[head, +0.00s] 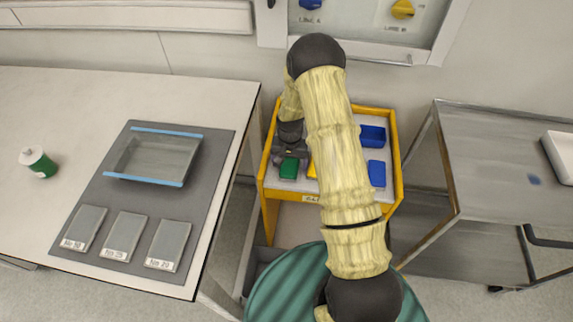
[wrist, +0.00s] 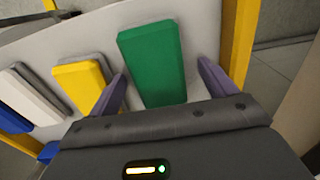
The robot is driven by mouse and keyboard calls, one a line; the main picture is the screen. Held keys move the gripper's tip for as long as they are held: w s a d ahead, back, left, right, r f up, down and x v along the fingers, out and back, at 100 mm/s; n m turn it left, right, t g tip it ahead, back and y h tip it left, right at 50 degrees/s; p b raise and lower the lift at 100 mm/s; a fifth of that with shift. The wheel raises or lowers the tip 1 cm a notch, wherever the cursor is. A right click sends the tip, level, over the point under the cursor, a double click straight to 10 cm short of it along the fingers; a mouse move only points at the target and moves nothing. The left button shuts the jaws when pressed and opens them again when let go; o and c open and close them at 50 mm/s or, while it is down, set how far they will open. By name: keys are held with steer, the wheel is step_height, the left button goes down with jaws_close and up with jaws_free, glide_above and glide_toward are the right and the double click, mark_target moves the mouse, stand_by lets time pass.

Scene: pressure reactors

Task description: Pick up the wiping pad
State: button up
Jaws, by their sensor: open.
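A green pad (wrist: 152,62) lies on the white top of the yellow-framed cart; it also shows in the head view (head: 289,169). My gripper (wrist: 165,86) is open above it, with one purple finger on each side of the green pad in the wrist view. I cannot tell whether the fingers touch it. A yellow pad (wrist: 78,88) lies to the left, on a grey piece. A white pad (wrist: 30,95) and a blue pad (wrist: 12,120) lie farther left. The frames do not show which one the task means. In the head view my gripper (head: 291,157) partly covers the green pad.
The cart's raised yellow rim (head: 398,165) surrounds the pads. A blue bin (head: 372,135) and a blue piece (head: 377,173) are on its right side. A table with a grey mat (head: 202,195) and a clear tray (head: 155,158) stands left. A metal bench (head: 500,150) stands right.

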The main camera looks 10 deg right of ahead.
mark_target(290, 163)
steer(key=shift+s+d+f, duration=0.1)
steer(key=shift+f, duration=0.05)
steer(key=shift+c, duration=0.2)
steer(key=c, duration=1.1)
step_height(290, 163, up, 10)
steer(key=b, duration=0.1)
stand_by(0.3)
steer(key=o, duration=0.4)
steer(key=shift+c, duration=1.1)
